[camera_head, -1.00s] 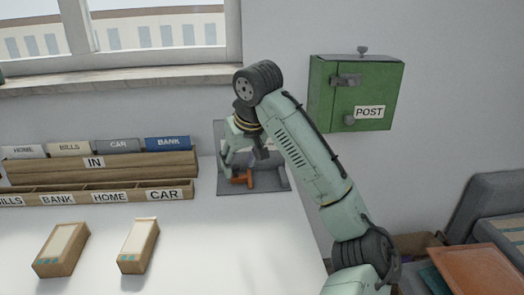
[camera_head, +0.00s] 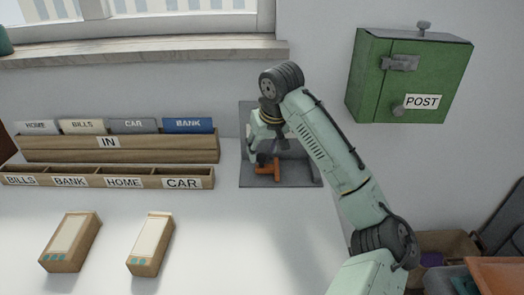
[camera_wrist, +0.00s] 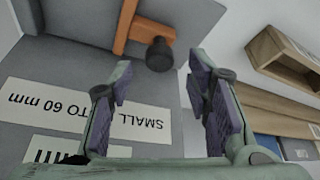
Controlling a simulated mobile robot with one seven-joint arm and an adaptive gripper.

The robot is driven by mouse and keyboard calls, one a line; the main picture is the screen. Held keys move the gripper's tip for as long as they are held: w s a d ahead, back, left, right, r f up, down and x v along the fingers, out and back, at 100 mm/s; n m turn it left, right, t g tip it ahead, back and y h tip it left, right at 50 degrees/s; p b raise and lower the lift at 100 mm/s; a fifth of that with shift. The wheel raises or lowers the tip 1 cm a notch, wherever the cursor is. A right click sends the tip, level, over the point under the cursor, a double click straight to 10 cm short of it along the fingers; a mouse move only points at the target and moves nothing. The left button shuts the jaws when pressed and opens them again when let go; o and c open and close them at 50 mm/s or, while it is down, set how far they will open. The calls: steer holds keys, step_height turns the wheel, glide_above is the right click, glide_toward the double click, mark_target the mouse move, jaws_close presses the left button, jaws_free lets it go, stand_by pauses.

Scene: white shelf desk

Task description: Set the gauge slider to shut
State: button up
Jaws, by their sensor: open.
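The gauge (camera_head: 300,176) is a grey panel with a grey base at the back of the white desk. Its orange slider (camera_head: 266,169) is partly hidden behind my gripper (camera_head: 264,152). In the wrist view the orange slider bar (camera_wrist: 128,22) carries a dark round knob (camera_wrist: 160,54). The knob appears between and beyond my open fingertips (camera_wrist: 160,75), with nothing held. A white label (camera_wrist: 85,108) on the grey surface reads "SMALL" and "TO 60 mm", upside down. Contact between fingers and knob cannot be told.
A wooden letter rack (camera_head: 120,150) with cards stands left of the gauge, with a labelled tray (camera_head: 205,178) before it. Two wooden boxes (camera_head: 70,240) (camera_head: 150,245) lie in front. A green POST box (camera_head: 410,75) hangs at right. The desk's front middle is clear.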

steer(key=shift+x, duration=1.35)
steer(key=shift+c, duration=0.4)
jaws_close()
steer(key=shift+d, duration=0.1)
